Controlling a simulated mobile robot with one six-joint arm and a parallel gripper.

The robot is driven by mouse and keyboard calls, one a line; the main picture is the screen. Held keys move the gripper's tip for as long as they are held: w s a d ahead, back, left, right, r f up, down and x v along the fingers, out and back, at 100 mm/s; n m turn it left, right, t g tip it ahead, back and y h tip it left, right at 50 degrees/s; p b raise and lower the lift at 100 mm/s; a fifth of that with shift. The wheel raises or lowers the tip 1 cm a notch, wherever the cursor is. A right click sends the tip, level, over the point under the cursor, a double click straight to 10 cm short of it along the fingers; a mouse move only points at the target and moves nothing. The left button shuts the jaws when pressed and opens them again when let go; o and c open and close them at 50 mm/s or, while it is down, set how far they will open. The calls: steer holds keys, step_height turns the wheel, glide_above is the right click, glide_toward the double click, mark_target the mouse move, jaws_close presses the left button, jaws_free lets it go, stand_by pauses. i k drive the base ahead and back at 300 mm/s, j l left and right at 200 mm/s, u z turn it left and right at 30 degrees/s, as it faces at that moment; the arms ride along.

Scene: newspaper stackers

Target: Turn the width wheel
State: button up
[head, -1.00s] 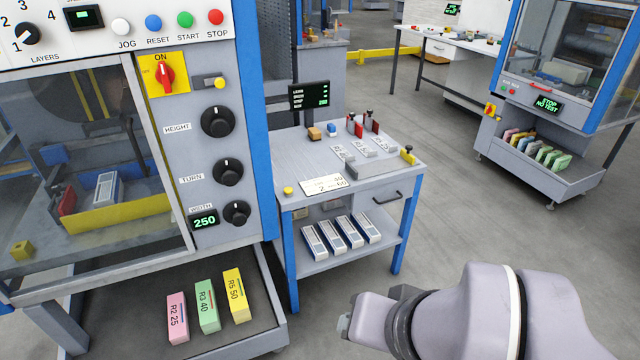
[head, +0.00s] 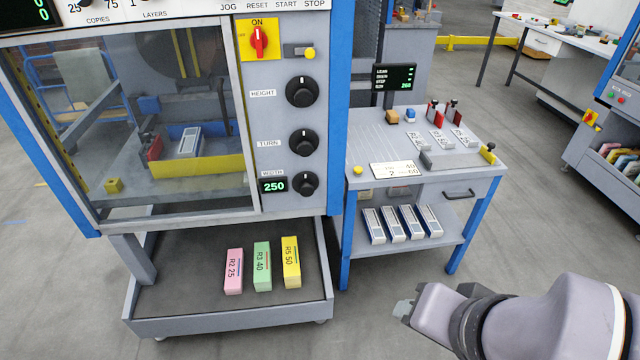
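The width wheel (head: 305,184) is a black round knob low on the grey control panel of the stacker. A label reading WIDTH sits up and left of it, above a green display (head: 273,186) reading 250. The turn knob (head: 303,142) and height knob (head: 302,91) are above it. My gripper (head: 404,310) is at the lower right, well apart from the wheel, in front of the side table. Its fingertips are small and seen from the side, so I cannot tell whether it is open or shut.
A tray (head: 225,325) with pink, green and yellow blocks juts out below the panel. A side table (head: 480,180) with a lower shelf of several white-and-blue items stands right of the machine. Grey floor (head: 530,235) is free at the right.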

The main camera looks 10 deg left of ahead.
mark_target(305, 183)
steer(key=i+j, duration=0.1)
steer(key=j, duration=0.45)
steer(key=i+j, duration=0.1)
steer(key=j, duration=0.4)
steer(key=i+j+z, duration=0.1)
steer(key=j, duration=0.45)
